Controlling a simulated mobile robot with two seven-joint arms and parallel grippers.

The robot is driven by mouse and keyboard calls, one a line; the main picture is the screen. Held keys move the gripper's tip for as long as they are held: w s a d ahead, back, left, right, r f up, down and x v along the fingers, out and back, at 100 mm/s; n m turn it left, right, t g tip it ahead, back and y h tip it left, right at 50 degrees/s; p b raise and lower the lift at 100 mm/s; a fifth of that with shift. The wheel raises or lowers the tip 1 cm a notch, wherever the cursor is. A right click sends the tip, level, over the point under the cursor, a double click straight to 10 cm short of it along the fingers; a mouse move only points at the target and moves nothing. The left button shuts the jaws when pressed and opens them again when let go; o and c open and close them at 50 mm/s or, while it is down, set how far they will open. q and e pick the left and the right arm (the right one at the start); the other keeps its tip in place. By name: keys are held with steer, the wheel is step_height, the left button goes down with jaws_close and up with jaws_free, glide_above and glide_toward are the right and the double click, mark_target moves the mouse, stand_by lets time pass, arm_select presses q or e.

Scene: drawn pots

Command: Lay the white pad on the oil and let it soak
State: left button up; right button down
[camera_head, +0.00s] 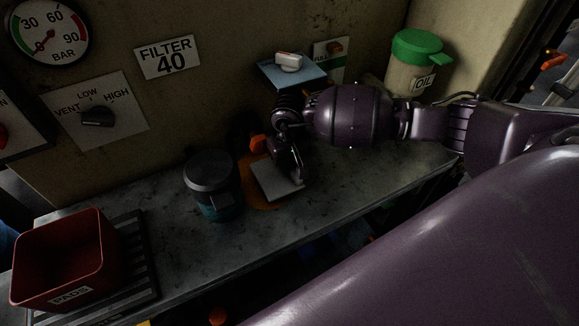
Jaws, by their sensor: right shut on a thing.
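The white pad (274,181) is in the middle of the grey bench, over the orange-brown oil patch (262,203). Part of the oil shows around the pad's lower left side; the rest is hidden under the pad and my gripper. My right gripper (292,172) comes in from the right and is shut on the pad at its right side. I cannot tell whether the pad touches the oil all over. My left gripper is not in view.
A dark lidded canister (211,186) stands just left of the oil. A red bin labelled PADS (60,262) sits on a striped mat (142,262) at the left. A green-lidded OIL jar (413,68) stands at the back right. A small blue shelf (306,76) juts from the wall.

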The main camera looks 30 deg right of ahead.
step_height(320, 180, down, 2)
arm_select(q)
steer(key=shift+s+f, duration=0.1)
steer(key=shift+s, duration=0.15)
arm_select(e)
steer(key=shift+f, duration=0.15)
steer(key=c, duration=1)
jaws_free()
steer(key=shift+r, duration=0.25)
step_height(320, 180, up, 11)
steer(key=shift+f, duration=0.15)
steer(key=shift+r, duration=0.6)
